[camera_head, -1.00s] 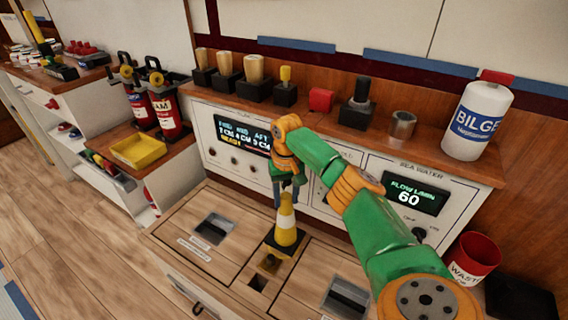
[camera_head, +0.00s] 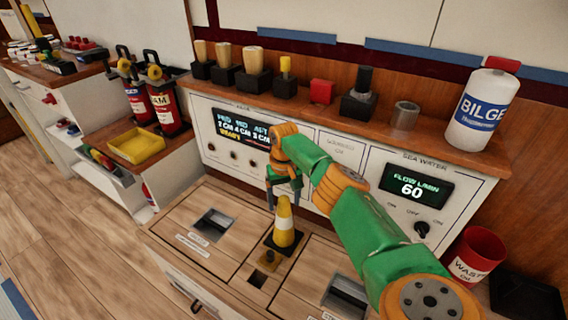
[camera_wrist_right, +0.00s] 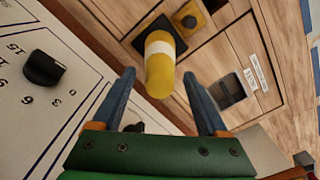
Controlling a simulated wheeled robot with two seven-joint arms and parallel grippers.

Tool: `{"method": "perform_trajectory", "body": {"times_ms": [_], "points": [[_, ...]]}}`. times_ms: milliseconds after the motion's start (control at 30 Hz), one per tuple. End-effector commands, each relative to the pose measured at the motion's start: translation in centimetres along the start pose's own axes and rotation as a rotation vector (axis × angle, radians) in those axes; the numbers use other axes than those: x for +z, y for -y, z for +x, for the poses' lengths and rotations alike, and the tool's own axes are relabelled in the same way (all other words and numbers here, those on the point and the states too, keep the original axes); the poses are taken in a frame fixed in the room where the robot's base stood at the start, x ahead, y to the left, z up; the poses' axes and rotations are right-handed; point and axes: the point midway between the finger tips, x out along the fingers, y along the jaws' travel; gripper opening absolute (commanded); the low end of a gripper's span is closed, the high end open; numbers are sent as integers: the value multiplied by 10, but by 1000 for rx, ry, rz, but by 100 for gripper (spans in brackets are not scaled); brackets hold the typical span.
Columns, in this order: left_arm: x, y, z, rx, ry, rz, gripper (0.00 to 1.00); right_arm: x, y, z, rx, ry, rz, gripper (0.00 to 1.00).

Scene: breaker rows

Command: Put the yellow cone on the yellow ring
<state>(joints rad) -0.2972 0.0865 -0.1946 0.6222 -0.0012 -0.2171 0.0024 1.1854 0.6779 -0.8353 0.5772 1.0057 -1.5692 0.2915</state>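The yellow cone (camera_head: 284,226), with a white band and a black square base, stands upright on the wooden counter. It also shows in the right wrist view (camera_wrist_right: 160,72), tip toward the camera. My right gripper (camera_head: 284,203) is open just above the cone; in the right wrist view its blue fingers (camera_wrist_right: 159,78) are spread either side of the cone's tip, with gaps on both sides. A small yellow square with a dark round middle (camera_wrist_right: 190,19) lies beside the cone's base; I cannot tell whether it is the yellow ring. My left gripper is out of view.
A white panel with displays (camera_head: 416,189) stands behind the cone. The shelf above bears several black-based handles, a red block (camera_head: 321,92) and a BILGE bottle (camera_head: 480,108). A red waste bin (camera_head: 476,254) is at right, a yellow tray (camera_head: 137,146) at left. Recessed hatches flank the cone.

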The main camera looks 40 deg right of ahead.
Motion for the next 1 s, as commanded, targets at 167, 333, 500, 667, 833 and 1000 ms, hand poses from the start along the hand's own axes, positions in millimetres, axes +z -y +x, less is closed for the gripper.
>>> {"method": "perform_trajectory", "body": {"times_ms": [167,333,500,667,833,1000], "points": [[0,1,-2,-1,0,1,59,0,0,-3,0,-1,0,77],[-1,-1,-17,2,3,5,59,-1,0,-41,-3,-3,-1,77],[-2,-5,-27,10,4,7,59,-1,0,-89,-3,-4,1,77],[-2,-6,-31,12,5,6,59,-1,1,-117,-3,-2,0,77],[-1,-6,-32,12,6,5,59,0,0,-124,0,0,0,77],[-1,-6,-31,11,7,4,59,0,0,-123,0,0,0,77]]}}
